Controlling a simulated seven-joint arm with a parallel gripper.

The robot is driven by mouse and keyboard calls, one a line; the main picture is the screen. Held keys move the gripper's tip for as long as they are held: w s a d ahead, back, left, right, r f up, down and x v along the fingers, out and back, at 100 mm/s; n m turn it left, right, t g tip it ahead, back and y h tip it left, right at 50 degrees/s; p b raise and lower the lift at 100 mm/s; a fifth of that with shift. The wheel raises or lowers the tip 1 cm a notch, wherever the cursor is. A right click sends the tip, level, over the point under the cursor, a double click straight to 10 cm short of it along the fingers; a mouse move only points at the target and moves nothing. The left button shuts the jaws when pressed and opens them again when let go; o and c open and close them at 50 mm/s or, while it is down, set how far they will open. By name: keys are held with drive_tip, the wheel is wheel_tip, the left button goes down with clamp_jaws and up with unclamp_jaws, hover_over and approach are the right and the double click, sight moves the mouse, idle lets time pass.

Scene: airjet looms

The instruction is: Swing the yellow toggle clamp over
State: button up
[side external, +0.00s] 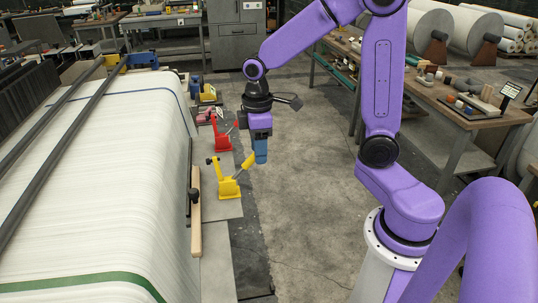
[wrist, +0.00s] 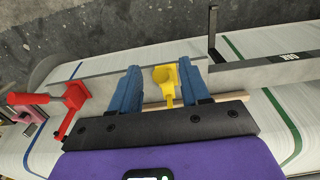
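The yellow toggle clamp (side external: 229,188) stands on a grey plate beside the large white roll in the side view. Its lever tilts up to the right, and a thinner arm with a dark tip reaches up to the left. My gripper (side external: 261,158) points down just right of the lever's upper end. In the wrist view the blue fingers of my gripper (wrist: 162,68) are apart, with the yellow clamp (wrist: 166,76) seen between them. I cannot tell whether a finger touches the lever. The lever is partly hidden by the gripper body in the wrist view.
A red toggle clamp (side external: 222,138) stands just behind the yellow one; it also shows at left in the wrist view (wrist: 72,97). A wooden bar (side external: 196,212) with a black knob lies along the white roll (side external: 110,180).

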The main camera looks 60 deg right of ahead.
drive_tip(key=shift+w+r, duration=0.1)
drive_tip(key=shift+a+r, duration=0.1)
drive_tip(key=shift+r, duration=3.35)
wheel_tip(320, 180, up, 17)
drive_tip(key=s+a+f+n, duration=0.1)
drive_tip(key=s+a+f, duration=0.25)
drive_tip(key=f, duration=0.25)
drive_tip(key=s+a+f+n, duration=0.1)
drive_tip(key=s+a+f, duration=0.2)
drive_tip(key=s+f, duration=0.25)
drive_tip(key=s+d+f+n, duration=0.1)
drive_tip(key=s+f, duration=1)
drive_tip(key=shift+s+d+f+n, duration=0.15)
drive_tip(key=shift+s+d+n, duration=0.05)
drive_tip(key=shift+s+n, duration=0.1)
